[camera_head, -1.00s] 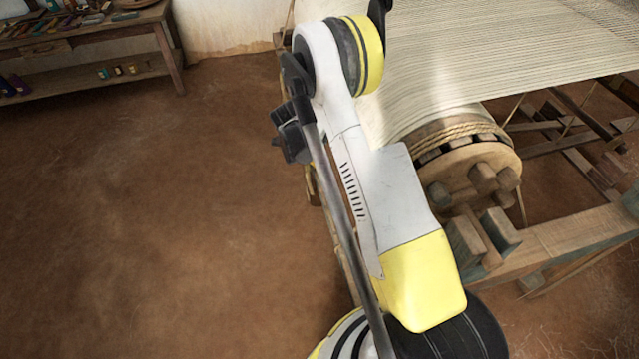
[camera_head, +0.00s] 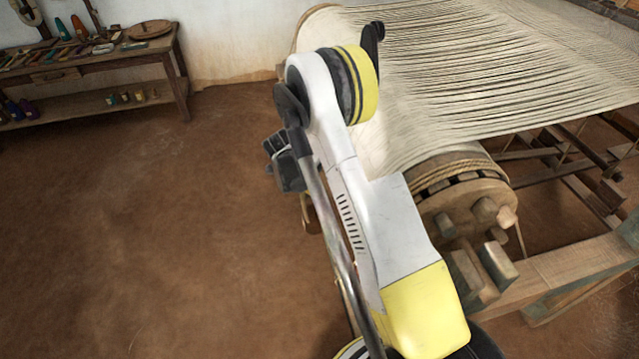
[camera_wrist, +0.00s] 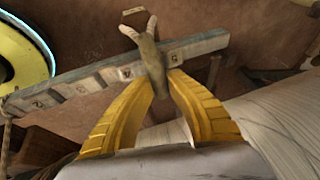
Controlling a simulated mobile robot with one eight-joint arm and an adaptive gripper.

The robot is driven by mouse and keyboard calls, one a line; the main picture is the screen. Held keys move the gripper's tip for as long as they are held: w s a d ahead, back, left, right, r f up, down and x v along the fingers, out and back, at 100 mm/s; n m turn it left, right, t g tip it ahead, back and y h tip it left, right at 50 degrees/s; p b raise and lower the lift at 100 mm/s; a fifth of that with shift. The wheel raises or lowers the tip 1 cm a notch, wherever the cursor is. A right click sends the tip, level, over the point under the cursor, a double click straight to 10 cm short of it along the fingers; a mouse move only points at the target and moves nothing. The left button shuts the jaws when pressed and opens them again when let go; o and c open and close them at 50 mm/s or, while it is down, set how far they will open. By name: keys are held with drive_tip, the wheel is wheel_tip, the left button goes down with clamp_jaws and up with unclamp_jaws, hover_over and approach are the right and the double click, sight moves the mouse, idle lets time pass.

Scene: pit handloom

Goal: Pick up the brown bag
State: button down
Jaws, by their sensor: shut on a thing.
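In the wrist view the brown bag (camera_wrist: 153,62) is between the two yellow fingertips of my gripper (camera_wrist: 158,84), which are closed on it. The bag is narrow there, with two pale, horn-like ends spreading at its top. Its lower part shows between the fingers. In the head view I cannot make out the bag or my fingers; my arm covers that area.
A wooden beam (camera_wrist: 85,85) with square inserts runs behind the bag. Pale warp threads (camera_head: 480,70) stretch over the loom, above a roped wooden roller (camera_head: 465,200). A table with tools (camera_head: 90,58) stands at the back left. The brown floor (camera_head: 150,220) at left is clear.

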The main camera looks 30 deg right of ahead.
drive_tip(key=s+a+p, duration=0.2)
drive_tip(key=a+p, duration=0.1)
drive_tip(key=a, duration=1.2)
drive_tip(key=shift+s+p, duration=0.25)
drive_tip(key=shift+p, duration=0.1)
drive_tip(key=shift+a, duration=0.1)
